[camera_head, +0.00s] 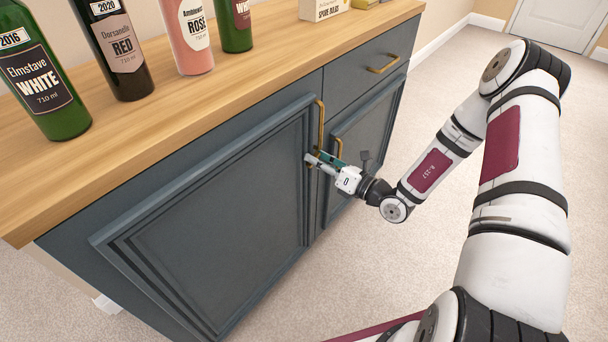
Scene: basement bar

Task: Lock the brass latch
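My gripper (314,161) reaches in from the right to the front of a dark blue cabinet. Its tips are at the seam between the two doors, just below a vertical brass handle (321,122) on the left door (215,210). I cannot make out a separate brass latch; the gripper covers that part of the seam. A second brass handle (338,147) shows on the right door, behind the gripper. The fingers are small and overlap the hardware, so I cannot tell whether they are open or shut, or whether they touch anything. Both doors look shut.
Several bottles stand on the wooden top (215,105), among them a green WHITE bottle (40,75) and a pink ROSÉ bottle (190,35). A drawer with a brass handle (383,65) is above the right door. Carpet (330,270) in front is clear.

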